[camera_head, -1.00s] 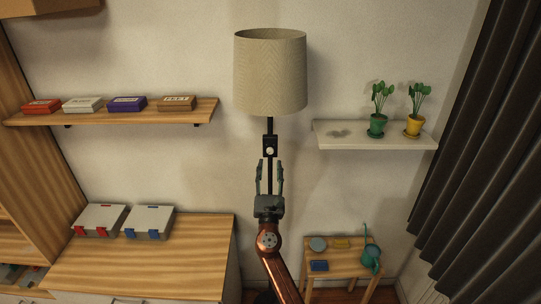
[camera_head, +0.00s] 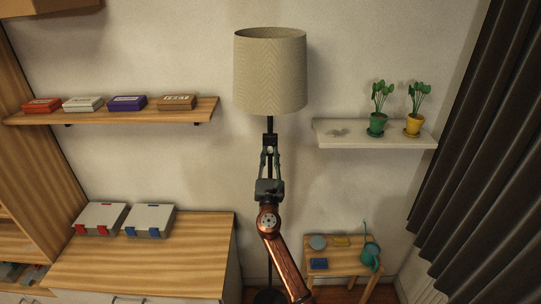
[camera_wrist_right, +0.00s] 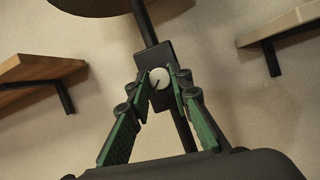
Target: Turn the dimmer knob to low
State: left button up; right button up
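The dimmer knob (camera_wrist_right: 159,77) is a round white dial with a thin dark mark pointing to the lower left. It sits on a black box (camera_wrist_right: 154,56) on the pole of the floor lamp, below its beige shade (camera_head: 270,75). My right gripper (camera_wrist_right: 160,82) has its green-padded fingers drawn in on both sides of the knob, shut on it as far as I can tell. In the head view my right gripper (camera_head: 270,148) hides the knob and covers the lower part of the box (camera_head: 270,138). My left gripper is not in view.
A wooden shelf with small boxes (camera_head: 127,103) is on the left. A white shelf (camera_head: 350,141) with two potted plants is on the right. A wooden cabinet (camera_head: 150,265) with two cases stands lower left, and a small table (camera_head: 350,268) lower right.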

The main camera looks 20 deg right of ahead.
grip_shut()
jog(key=m+h+b, duration=0.1)
jog(key=m+b, duration=0.1)
jog(key=m+g+h+b, duration=0.1)
jog(key=m, duration=0.2)
jog(key=shift+a+f+b, duration=0.2)
jog(key=shift+b, duration=0.2)
jog(key=m+g+h+b, duration=0.1)
jog(key=m, duration=0.2)
jog(key=m+g+h+b, duration=0.1)
jog(key=m, duration=0.2)
jog(key=shift+w+a+r+b, duration=0.1)
jog(key=shift+r+b, duration=0.05)
jog(key=shift+b, duration=0.2)
jog(key=m+g+h, duration=0.1)
jog(key=m, duration=0.1)
jog(key=shift+r+m+b, duration=0.1)
jog(key=shift+m+b, duration=0.2)
jog(key=m+g, duration=0.1)
jog(key=m, duration=0.2)
jog(key=shift+r, duration=0.1)
jog(key=m+g, duration=0.1)
jog(key=m, duration=0.1)
jog(key=shift+a+r+m, duration=0.1)
jog(key=shift+r+m, duration=0.05)
jog(key=shift+m, duration=0.25)
jog(key=shift+m+g+y+p, duration=0.35)
jog(key=shift+m+g, duration=0.25)
jog(key=shift+m, duration=0.6)
